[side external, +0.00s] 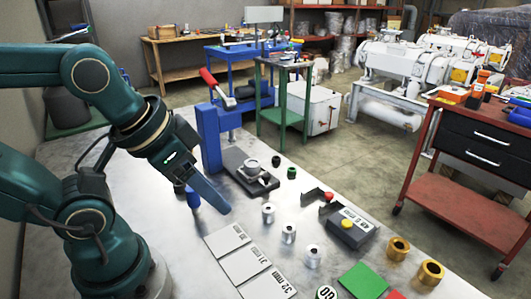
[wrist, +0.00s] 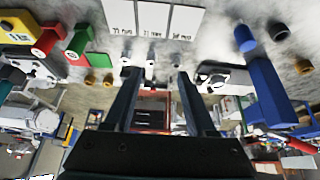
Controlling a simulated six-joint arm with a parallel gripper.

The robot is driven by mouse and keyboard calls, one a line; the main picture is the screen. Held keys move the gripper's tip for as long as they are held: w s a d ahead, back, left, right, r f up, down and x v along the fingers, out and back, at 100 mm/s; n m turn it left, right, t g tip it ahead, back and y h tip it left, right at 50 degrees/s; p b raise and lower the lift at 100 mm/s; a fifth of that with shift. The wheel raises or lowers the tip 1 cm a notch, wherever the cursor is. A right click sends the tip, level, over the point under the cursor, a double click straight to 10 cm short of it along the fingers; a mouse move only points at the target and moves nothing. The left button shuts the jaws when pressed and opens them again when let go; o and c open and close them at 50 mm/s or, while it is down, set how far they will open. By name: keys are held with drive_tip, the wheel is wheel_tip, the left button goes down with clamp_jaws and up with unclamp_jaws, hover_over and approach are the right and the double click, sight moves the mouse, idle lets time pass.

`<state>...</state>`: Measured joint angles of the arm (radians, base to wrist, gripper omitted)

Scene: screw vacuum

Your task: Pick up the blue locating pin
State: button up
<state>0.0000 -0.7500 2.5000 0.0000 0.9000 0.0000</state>
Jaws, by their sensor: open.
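The blue locating pin (side external: 193,199) stands upright on the metal worktable, partly behind my gripper in the side view. In the wrist view, a short blue cylinder (wrist: 244,39) at the upper right looks like this pin, to the right of my fingers. My gripper (side external: 220,208) angles down over the table, its fingers close to the pin in the side view. In the wrist view, my gripper (wrist: 156,75) has its two fingers spread with nothing between them. The pin is outside the finger gap. The exact distance to it cannot be told.
A blue press (side external: 208,138) stands behind the pin, with a dark fixture (side external: 250,170) beside it. Several silver cylinders (side external: 288,233), white cards (side external: 245,263) and brass rings (side external: 398,248) lie to the right. A grey box (side external: 347,233) sits nearby.

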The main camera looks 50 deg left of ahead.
idle(0.3)
drive_tip(key=shift+o, duration=1.2)
